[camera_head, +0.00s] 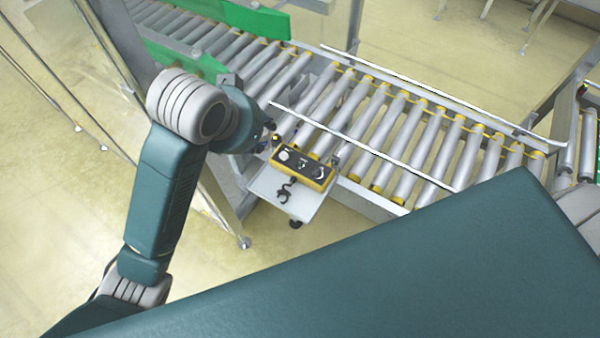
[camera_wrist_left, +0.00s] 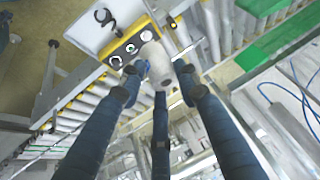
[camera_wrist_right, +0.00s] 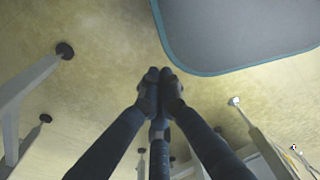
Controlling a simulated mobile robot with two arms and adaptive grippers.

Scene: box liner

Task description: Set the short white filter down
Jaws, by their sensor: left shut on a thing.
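The short white filter (camera_wrist_left: 158,66) shows in the left wrist view as a pale rounded piece between the fingers of my left gripper (camera_wrist_left: 160,78). The gripper is shut on it, and fingers hide part of it. In the head view my left gripper (camera_head: 268,138) is beside the roller conveyor, close to the yellow control box; I cannot make out the filter there. My right gripper (camera_wrist_right: 160,82) shows in the right wrist view with its fingertips together and nothing visible between them. It is outside the head view.
A yellow control box (camera_head: 305,168) with round knobs sits by a small pale shelf (camera_head: 287,194) at the edge of the roller conveyor (camera_head: 398,130). Green guards (camera_head: 222,18) line its far left. A thin white rail (camera_head: 365,147) runs along the rollers. Floor shows below the right gripper.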

